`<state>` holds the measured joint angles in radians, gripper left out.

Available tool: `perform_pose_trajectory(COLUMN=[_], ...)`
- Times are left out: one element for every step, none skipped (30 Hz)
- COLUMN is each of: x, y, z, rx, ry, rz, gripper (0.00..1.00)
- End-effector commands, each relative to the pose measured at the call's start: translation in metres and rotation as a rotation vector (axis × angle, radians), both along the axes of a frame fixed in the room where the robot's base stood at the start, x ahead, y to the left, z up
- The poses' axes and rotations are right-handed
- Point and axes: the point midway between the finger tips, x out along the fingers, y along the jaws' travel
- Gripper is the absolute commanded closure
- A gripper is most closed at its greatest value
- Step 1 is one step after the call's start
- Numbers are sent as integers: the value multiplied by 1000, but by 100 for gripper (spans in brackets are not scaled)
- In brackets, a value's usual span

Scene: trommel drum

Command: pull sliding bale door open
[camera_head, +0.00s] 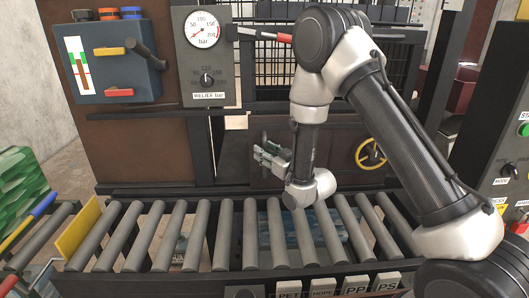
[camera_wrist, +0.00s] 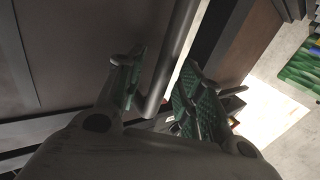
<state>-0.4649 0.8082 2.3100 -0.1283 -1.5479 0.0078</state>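The bale door (camera_head: 335,150) is a dark brown panel behind the roller conveyor, partly hidden by my arm. My gripper (camera_head: 262,155) is in front of the brown front, left of a yellow handwheel. In the wrist view my gripper (camera_wrist: 160,92) is open, with its green-padded fingers spread. A grey upright handle bar (camera_wrist: 173,58) runs between the fingers, beside a large brown panel (camera_wrist: 85,45). A gap shows between the bar and the left finger. I cannot tell whether the right finger touches the bar.
The roller conveyor (camera_head: 225,235) runs across the front below my gripper. The yellow handwheel (camera_head: 370,154) is to the right. A pressure gauge (camera_head: 203,29) and a blue control box (camera_head: 112,60) are at the upper left. A button panel (camera_head: 500,150) stands at the right.

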Motion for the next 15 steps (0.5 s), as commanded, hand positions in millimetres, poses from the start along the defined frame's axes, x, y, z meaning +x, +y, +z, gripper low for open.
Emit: perform_pose_trajectory(x=[3, 4, 5, 6, 6, 6, 6, 6, 6, 6, 6, 6, 6, 6, 6], y=[2, 3, 4, 4, 4, 4, 4, 4, 4, 4, 4, 4, 4, 4, 4], z=[0, 0, 0, 0, 0, 0, 0, 0, 0, 0, 0, 0, 0, 0, 0], rx=[1, 1, 0, -1, -1, -1, -1, -1, -1, -1, -1, -1, -1, -1, -1], ry=[-1, -1, 0, 1, 1, 1, 1, 1, 1, 1, 1, 1, 1, 1, 1], rz=[0, 0, 0, 0, 0, 0, 0, 0, 0, 0, 0, 0, 0, 0, 0], gripper=[63, 63, 63, 63, 63, 63, 63, 63, 63, 63, 66, 74, 79, 85, 92])
